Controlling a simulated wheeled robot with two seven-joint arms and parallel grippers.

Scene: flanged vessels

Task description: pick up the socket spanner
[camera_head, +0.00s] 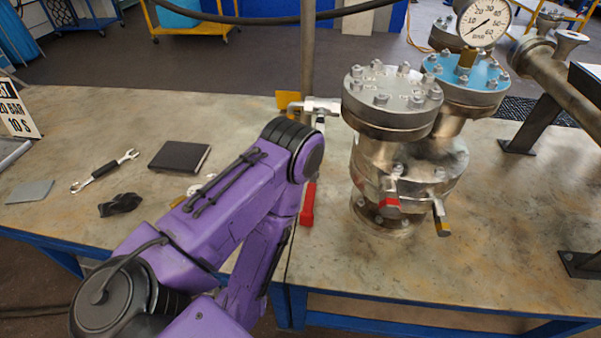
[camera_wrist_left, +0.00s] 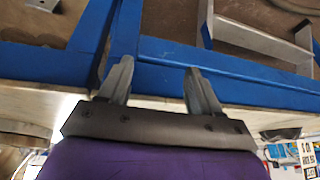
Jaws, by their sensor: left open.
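A spanner (camera_head: 105,170) with a black grip and bright metal ends lies on the left part of the bench; I cannot tell whether it is the socket spanner. A red handle (camera_head: 308,203) shows on the bench beside my left arm, and the arm hides part of that area. My left gripper (camera_wrist_left: 160,86) shows in the wrist view with its two grey fingers apart and nothing between them, in front of the blue bench frame (camera_wrist_left: 240,84). In the head view the gripper is hidden behind or below my purple arm. My right gripper is not in view.
A flanged steel vessel (camera_head: 390,110) stands right of my arm, with a blue-topped vessel (camera_head: 466,72) and gauge (camera_head: 484,22) behind. A dark box (camera_head: 180,157), black item (camera_head: 120,204) and grey plate (camera_head: 29,191) lie left. The bench front right is clear.

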